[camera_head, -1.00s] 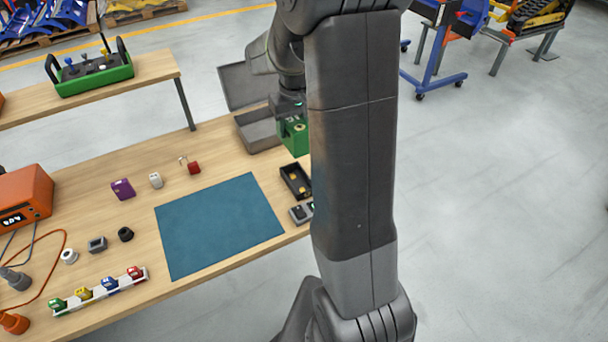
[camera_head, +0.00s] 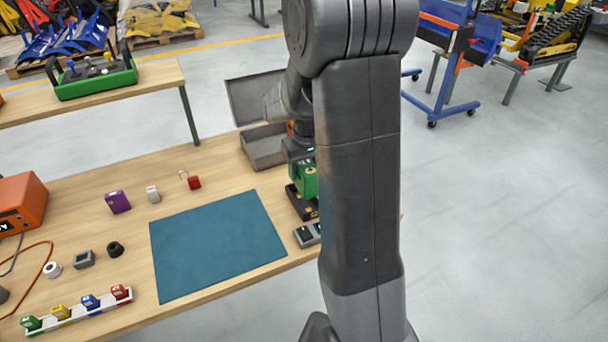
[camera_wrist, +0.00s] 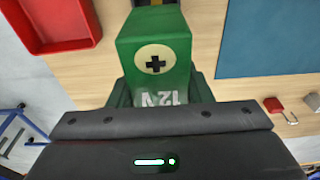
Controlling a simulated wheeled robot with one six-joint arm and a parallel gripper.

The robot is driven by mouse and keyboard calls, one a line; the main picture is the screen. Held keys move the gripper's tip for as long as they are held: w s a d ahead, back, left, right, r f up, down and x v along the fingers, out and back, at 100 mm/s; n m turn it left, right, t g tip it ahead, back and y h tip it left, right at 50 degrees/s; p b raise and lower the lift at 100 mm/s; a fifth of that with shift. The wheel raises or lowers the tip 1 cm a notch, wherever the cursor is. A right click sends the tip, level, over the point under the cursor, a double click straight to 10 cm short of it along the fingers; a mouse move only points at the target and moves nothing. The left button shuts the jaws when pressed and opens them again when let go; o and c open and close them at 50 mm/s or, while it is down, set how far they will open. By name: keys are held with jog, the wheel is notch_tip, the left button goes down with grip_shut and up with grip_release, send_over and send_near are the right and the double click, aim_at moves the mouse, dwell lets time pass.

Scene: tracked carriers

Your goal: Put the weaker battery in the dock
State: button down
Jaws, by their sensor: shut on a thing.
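My gripper (camera_head: 300,154) is shut on a green battery (camera_head: 309,181), partly hidden behind my arm in the head view. In the wrist view the battery (camera_wrist: 156,60) shows a plus mark and "12V" lettering. A black open holder (camera_head: 302,207) with yellow inside stands on the table by the mat's right edge. The battery is over or just behind this holder; I cannot tell whether they touch. A black and yellow part shows at the top of the wrist view beyond the battery. No second battery is clearly visible, and no charge reading shows.
A grey device (camera_head: 305,236) stands in front of the holder. An open grey case (camera_head: 262,150) is behind it. A blue mat (camera_head: 217,245) lies left. A red padlock (camera_head: 194,183), purple block (camera_head: 118,202) and a rack of coloured blocks (camera_head: 80,311) are farther left.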

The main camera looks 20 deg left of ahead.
jog(key=shift+f, duration=3.35)
jog(key=shift+f, duration=0.25)
jog(key=c, duration=0.7)
grip_release()
jog(key=shift+r, duration=0.1)
jog(key=shift+r, duration=0.5)
jog(key=r, duration=0.7)
jog(key=s+d+r, duration=0.1)
jog(key=r, duration=0.3)
jog(key=shift+d+r, duration=0.1)
